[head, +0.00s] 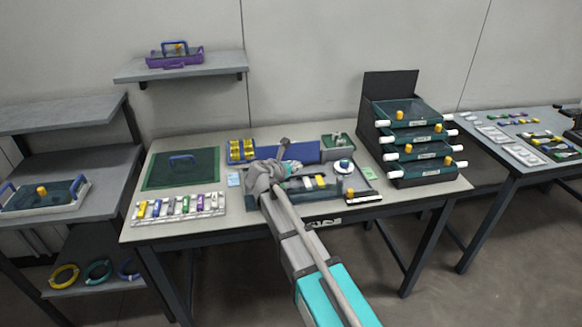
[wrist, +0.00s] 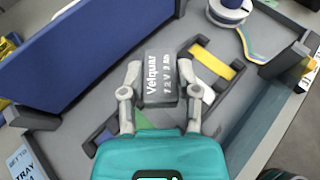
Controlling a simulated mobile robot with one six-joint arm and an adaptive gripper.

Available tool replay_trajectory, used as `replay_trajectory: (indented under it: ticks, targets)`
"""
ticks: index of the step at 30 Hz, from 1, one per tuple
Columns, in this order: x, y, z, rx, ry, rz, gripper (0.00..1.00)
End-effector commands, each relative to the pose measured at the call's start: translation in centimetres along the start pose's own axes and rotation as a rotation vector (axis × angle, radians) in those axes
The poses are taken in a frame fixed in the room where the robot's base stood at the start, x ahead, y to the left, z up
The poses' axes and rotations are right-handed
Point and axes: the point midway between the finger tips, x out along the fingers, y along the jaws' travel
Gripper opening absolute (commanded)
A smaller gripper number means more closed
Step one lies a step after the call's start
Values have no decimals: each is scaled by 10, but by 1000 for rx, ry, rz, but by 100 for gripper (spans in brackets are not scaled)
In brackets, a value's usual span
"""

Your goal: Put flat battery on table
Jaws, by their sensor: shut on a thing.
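My gripper (wrist: 160,88) is shut on a grey box-shaped battery (wrist: 160,68), lettered "Velquar 12 V 2 Ah", with one finger on each side of it. In the wrist view the battery is above a grey work tray (wrist: 100,95) with dark slotted parts; I cannot tell whether it touches anything below. In the head view my gripper (head: 283,172) is over the middle of the table (head: 425,190), and I cannot make out the battery there.
A blue panel (wrist: 85,50) stands left of the battery in the wrist view. A yellow block (wrist: 212,64) and a white spool (wrist: 229,10) are to the right.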

Motion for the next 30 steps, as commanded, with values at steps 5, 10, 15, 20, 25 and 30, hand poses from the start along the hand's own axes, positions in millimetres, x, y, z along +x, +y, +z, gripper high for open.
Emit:
replay_trajectory:
  ticks: [5,10,15,20,25,30]
  targets:
    - [2,0,-5,0,0,0,0]
    - [4,0,-8,0,0,0,0]
    - [5,0,-11,0,0,0,0]
    - [5,0,-10,0,0,-1,47]
    - [5,0,-10,0,0,-1,76]
    - [5,0,-10,0,0,-1,76]
